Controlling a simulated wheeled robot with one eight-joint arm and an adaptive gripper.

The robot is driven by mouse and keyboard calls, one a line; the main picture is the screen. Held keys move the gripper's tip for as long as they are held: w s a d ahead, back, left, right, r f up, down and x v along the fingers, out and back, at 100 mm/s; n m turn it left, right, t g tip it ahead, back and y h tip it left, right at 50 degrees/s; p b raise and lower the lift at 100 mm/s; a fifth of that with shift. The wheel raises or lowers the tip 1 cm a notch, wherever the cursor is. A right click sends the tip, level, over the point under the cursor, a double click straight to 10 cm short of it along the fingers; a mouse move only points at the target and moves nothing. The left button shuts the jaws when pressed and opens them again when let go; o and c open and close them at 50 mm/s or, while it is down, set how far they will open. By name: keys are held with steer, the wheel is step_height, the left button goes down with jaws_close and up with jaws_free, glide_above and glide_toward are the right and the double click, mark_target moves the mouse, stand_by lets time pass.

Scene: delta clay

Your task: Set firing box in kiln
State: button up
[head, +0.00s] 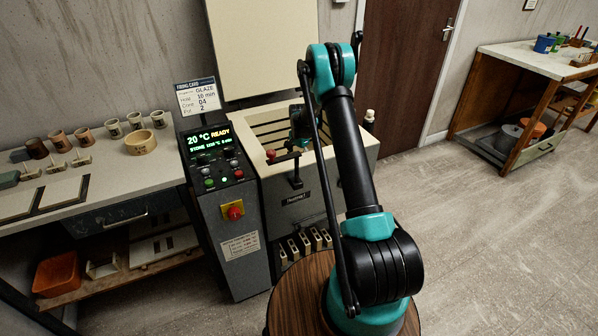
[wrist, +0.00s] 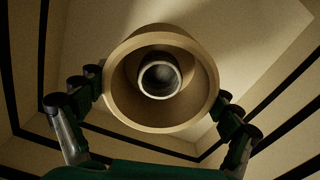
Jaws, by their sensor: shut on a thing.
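The firing box, a round tan tub (wrist: 113,96), fills the middle of the wrist view. In the wrist view, pale kiln walls with dark grooves (wrist: 285,75) surround the tub. I cannot tell whether the tub touches the kiln floor.
The control panel (head: 212,160) left of the kiln reads 20 °C READY, with a firing card (head: 197,97) above. A worktable (head: 525,60) stands far right. The floor between is clear.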

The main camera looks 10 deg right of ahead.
steer(key=shift+f, duration=2.75)
steer(key=o, duration=1.1)
steer(key=shift+f, duration=0.1)
step_height(320, 180, up, 12)
steer(key=shift+r, duration=0.15)
